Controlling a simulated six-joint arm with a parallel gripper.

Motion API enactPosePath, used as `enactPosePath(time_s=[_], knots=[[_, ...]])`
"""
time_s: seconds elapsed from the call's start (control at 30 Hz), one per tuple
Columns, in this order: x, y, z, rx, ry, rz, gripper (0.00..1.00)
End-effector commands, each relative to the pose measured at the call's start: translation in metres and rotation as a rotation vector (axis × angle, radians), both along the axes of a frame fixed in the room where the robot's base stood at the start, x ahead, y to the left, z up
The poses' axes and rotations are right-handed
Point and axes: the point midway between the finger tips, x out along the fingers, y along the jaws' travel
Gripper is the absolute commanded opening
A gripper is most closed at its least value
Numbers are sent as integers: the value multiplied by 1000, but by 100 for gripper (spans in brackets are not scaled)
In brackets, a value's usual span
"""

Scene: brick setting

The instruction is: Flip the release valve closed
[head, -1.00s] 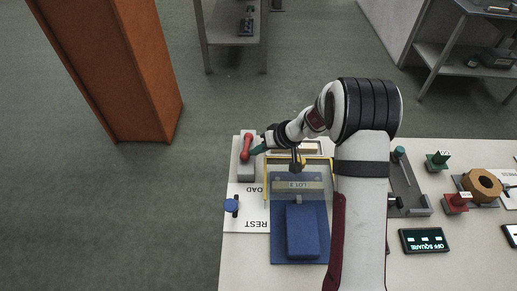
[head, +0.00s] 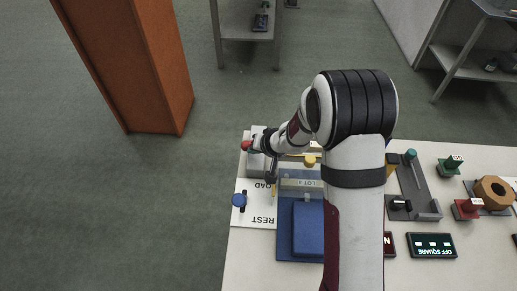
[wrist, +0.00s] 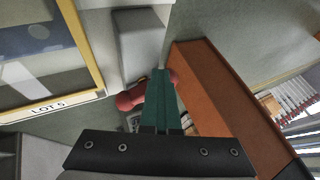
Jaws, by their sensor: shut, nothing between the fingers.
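The release valve's red lever (head: 246,145) shows at the left edge of its grey block (head: 257,133), near the table's left edge. My gripper (head: 256,148) is over the block, close beside the lever; the wrist partly covers both in the head view. In the wrist view, my gripper's teal fingers (wrist: 161,76) are shut together and empty. They cross in front of the red lever (wrist: 130,100), whose other part shows right of them. Whether they touch it I cannot tell. The grey block (wrist: 140,45) is behind the fingertips.
A blue tray (head: 288,248) labelled LOT lies right of the block, with yellow parts (head: 310,160) near it. A blue knob (head: 239,200) stands by the REST label. An orange pillar (head: 150,75) rises beyond the table's left edge. Red and green blocks are at right.

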Motion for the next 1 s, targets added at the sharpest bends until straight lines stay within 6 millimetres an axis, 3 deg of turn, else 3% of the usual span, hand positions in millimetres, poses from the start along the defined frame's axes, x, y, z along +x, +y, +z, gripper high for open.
enactPosePath(time_s=[0.43,1.0], knots=[[5,17,0,0,-1,3,0],[10,24,0,1,-1,2,0]])
